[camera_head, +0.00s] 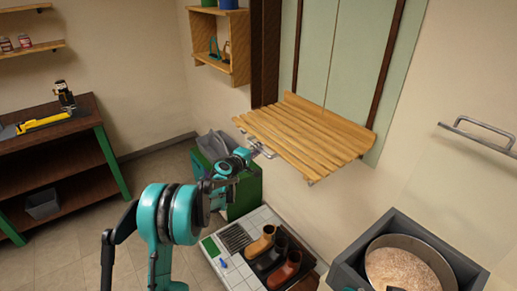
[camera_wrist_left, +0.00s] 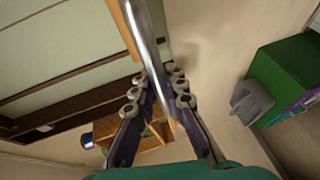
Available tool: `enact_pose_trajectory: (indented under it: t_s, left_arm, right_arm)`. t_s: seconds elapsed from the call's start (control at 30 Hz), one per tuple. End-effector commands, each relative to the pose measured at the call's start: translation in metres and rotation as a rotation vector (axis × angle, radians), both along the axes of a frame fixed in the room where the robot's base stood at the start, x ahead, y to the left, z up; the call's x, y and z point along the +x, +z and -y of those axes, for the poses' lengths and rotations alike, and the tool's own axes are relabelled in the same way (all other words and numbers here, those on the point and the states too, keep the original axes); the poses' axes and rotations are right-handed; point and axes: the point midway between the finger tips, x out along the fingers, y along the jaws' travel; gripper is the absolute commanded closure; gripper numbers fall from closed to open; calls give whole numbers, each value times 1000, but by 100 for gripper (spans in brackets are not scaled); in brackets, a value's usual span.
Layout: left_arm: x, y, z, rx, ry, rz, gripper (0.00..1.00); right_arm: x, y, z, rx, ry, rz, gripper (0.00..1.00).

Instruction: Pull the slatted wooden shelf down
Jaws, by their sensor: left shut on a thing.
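The slatted wooden shelf (camera_head: 305,135) sticks out from the wall below the pale green panels, folded out and roughly level, with a slight tilt in the picture. My left gripper (camera_head: 262,150) is at the shelf's left front corner. In the left wrist view, my left gripper (camera_wrist_left: 158,82) has its fingers on both sides of a silver metal bar (camera_wrist_left: 147,30) and is shut on it. A strip of the shelf's wood (camera_wrist_left: 128,28) runs beside the bar. The exact finger contact is partly hidden. My right gripper is out of view.
Below the shelf, a tiled-top stand (camera_head: 238,237) holds several boots (camera_head: 284,268). A grey bin with a round tub (camera_head: 400,265) stands at lower right. A metal rail (camera_head: 478,135) is on the right wall. A wooden wall box (camera_head: 240,50) hangs at upper left of the shelf.

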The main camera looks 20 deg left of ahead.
Motion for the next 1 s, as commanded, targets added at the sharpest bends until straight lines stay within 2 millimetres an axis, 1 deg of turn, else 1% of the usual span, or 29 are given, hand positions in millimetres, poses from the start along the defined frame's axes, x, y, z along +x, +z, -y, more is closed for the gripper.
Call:
enact_pose_trajectory:
  t_s: [0.03, 0.2, 0.23, 0.27, 0.3, 0.57, 0.67, 0.77, 0.87, 1.0]
  left_arm:
    - [-2, -5, 1, 7, -7, -5, 100]
    - [-3, -6, 2, 9, -9, -5, 100]
    - [-3, -6, 2, 9, -9, -6, 85]
    - [-3, -6, 2, 9, -10, -7, 77]
    - [-3, -6, 2, 9, -9, -5, 67]
    - [-2, -4, 2, 6, -7, -4, 66]
    - [-4, -3, 0, 5, -5, -4, 66]
    - [-15, -1, -3, 6, -3, -4, 66]
    - [-33, 3, -8, 7, -4, -4, 66]
    - [-64, 9, -16, 5, -3, -4, 66]
  right_arm:
    - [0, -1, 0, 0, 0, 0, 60]
    - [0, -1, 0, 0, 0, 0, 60]
    - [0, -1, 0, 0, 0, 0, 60]
    - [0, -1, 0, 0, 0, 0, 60]
    - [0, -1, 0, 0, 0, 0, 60]
    - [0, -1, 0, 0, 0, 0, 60]
    - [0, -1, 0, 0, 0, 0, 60]
    - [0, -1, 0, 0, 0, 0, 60]
    - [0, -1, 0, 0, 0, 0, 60]
    - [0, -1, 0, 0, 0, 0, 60]
